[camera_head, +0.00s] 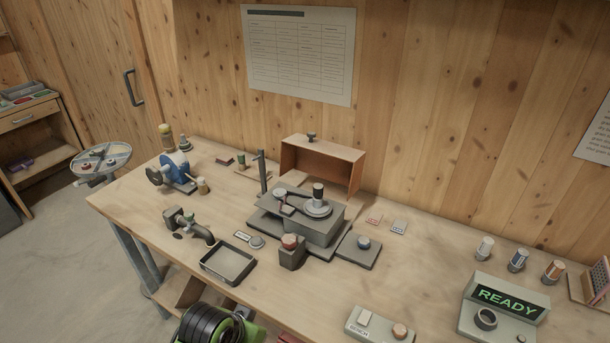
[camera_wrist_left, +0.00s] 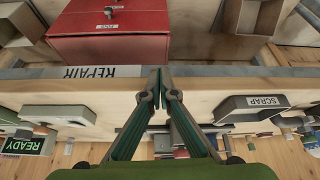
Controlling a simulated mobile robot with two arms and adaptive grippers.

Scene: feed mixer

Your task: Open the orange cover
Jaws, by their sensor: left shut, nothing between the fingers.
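The orange cover (camera_head: 340,160) is a box-like hood with a dark knob (camera_head: 311,136) on top. It stands at the back of the bench behind the grey mixer (camera_head: 313,218), with its hollow side facing forward. The mixer's top, with a round plate and a dark cylinder, is exposed in front of it. I cannot tell whether a hinge joins the cover to the mixer. In the left wrist view my left gripper (camera_wrist_left: 160,80) is shut and empty, its fingertips together, away from the cover. The cover does not clearly show there. My right gripper is in neither view.
A blue machine (camera_head: 178,171), a dark post (camera_head: 262,172) and an empty tray (camera_head: 229,263) stand left of or near the mixer. A READY display (camera_head: 505,305) is at the right. A red box (camera_wrist_left: 108,32) shows in the left wrist view. Bench space right of the mixer is fairly clear.

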